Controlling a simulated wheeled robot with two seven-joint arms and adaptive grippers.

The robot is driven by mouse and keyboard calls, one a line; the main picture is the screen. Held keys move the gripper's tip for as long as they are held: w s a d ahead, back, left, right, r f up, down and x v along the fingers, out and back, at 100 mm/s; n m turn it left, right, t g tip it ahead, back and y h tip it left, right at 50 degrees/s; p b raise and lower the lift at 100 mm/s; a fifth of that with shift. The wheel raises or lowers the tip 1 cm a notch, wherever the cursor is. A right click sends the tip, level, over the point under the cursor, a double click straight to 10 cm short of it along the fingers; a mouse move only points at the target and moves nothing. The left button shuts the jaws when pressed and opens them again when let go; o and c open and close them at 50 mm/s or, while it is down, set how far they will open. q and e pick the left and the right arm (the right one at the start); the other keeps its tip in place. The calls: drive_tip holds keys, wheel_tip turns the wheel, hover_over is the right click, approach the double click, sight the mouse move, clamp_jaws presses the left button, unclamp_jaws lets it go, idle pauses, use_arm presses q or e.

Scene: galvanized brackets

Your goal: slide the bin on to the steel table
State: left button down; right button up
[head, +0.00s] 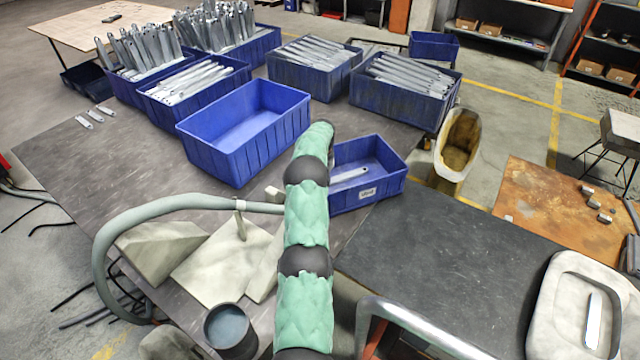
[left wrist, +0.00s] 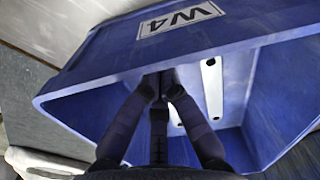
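The blue bin (head: 391,188) with a white label has a flat bracket inside. It sits at the right edge of the grey steel table (head: 60,160), beside the far end of the black-topped surface (head: 450,260); what bears its underside is hidden. My left arm covers the bin's left part in the head view and hides the gripper there. In the left wrist view the bin (left wrist: 90,75) shows its W4 label and the bracket. My left gripper (left wrist: 162,82) has its fingertips together at the labelled wall's rim; contact is unclear. My right gripper is not in view.
An empty blue bin (head: 240,150) stands left of my arm, with several bracket-filled bins behind. A grey hose (head: 170,203), pale blocks (head: 160,250) and a dark cup (head: 231,330) occupy the near table. A pale tray (head: 545,320) lies on the black-topped surface, which is otherwise mostly clear.

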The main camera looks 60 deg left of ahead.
use_arm(q)
drive_tip(key=shift+s+d, duration=0.1)
drive_tip(key=shift+s, duration=0.4)
